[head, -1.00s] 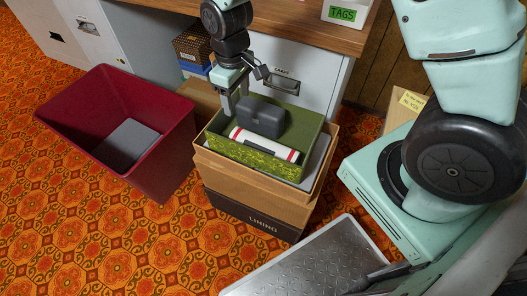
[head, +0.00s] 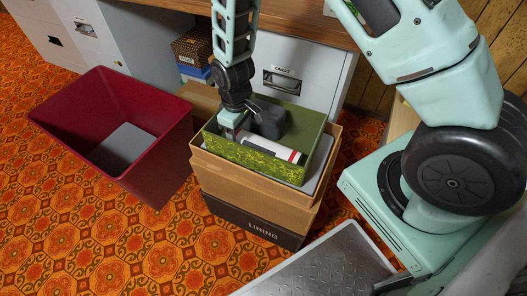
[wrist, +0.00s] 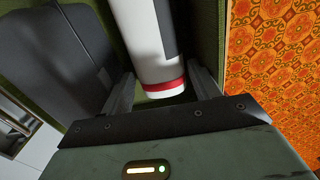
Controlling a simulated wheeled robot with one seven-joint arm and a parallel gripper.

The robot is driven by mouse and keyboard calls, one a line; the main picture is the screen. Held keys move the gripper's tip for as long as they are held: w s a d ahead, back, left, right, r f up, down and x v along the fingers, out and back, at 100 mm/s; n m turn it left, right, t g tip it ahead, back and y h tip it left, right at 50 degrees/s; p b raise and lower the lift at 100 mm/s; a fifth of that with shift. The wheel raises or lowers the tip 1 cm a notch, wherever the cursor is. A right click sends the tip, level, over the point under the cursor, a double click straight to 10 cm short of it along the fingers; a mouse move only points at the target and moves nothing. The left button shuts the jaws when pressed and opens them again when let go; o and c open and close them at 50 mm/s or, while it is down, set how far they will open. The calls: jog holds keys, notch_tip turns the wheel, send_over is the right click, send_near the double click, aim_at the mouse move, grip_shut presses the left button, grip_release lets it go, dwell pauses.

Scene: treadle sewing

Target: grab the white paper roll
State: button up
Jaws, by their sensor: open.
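The white paper roll (head: 275,151) has red bands near its ends and a dark grey label. It lies in the green box (head: 262,167), its left end hidden by my gripper (head: 237,125) in the head view. In the wrist view the roll (wrist: 148,40) runs from the top edge down to its red-banded end, between the two fingers of my open gripper (wrist: 163,95). I cannot tell whether the fingers touch it.
A dark grey case (head: 271,123) lies beside the roll in the box, close to one finger. The green box sits in a cardboard box (head: 245,181) on a dark LINING box (head: 255,222). A red bin (head: 155,150) stands left; drawers (head: 312,85) stand behind.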

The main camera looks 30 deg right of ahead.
jog(key=shift+f, duration=0.7)
jog(key=shift+r, duration=0.1)
jog(key=c, duration=0.7)
